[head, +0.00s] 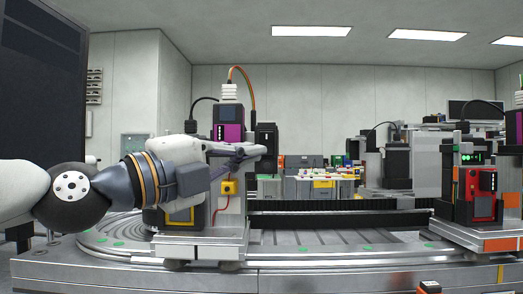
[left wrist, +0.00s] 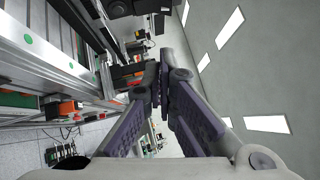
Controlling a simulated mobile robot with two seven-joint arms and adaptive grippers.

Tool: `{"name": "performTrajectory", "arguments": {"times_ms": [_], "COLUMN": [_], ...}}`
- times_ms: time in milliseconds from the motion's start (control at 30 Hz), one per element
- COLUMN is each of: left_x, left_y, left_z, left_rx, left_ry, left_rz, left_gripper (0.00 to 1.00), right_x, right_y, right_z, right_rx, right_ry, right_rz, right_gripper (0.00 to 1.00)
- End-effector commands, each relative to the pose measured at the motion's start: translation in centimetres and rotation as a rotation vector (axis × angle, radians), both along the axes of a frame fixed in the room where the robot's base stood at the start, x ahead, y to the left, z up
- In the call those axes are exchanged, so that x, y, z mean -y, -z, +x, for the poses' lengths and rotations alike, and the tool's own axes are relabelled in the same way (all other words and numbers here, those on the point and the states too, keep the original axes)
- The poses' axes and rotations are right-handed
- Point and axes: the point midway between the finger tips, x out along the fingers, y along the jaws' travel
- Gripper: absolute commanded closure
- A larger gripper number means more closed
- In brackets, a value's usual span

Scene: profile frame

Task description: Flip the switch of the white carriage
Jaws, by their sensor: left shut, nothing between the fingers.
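The carriage on the left (head: 205,240) has a pale base, a purple-faced module (head: 229,132) and a white connector stack on top. It looks like the white carriage, but my arm hides much of its middle. My left gripper (head: 266,150) is shut and empty, in front of the carriage and above the yellow box. In the left wrist view its fingers (left wrist: 163,88) meet. Contact with the carriage cannot be told. My right gripper is out of view.
A second carriage with a red module (head: 483,207) stands at the right end of the rail bed (head: 330,240). The bed between the carriages is clear. Worktables with yellow and grey bins (head: 322,184) are farther back. A dark cabinet (head: 42,85) rises at the left.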

Motion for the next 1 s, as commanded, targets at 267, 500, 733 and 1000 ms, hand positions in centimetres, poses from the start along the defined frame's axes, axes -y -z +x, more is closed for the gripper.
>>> {"name": "performTrajectory", "arguments": {"times_ms": [267,500,733,1000], "left_x": [2.4,2.5,2.4,2.4], "left_y": [-1.5,-2.0,-2.1,-2.8], "left_z": [4.3,6.0,6.1,6.2], "left_rx": [0.002,0.004,0.004,-0.022], "left_ry": [-0.001,0.001,0.001,-0.002], "left_rz": [-0.007,-0.003,-0.003,-0.001], "left_gripper": [1.0,1.0,1.0,1.0], "right_x": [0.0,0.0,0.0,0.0], "right_y": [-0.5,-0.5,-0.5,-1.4], "right_z": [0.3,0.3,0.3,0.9], "right_rx": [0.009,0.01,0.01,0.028], "right_ry": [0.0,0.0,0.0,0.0], "right_rz": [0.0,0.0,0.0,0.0], "right_gripper": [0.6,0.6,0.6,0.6]}}
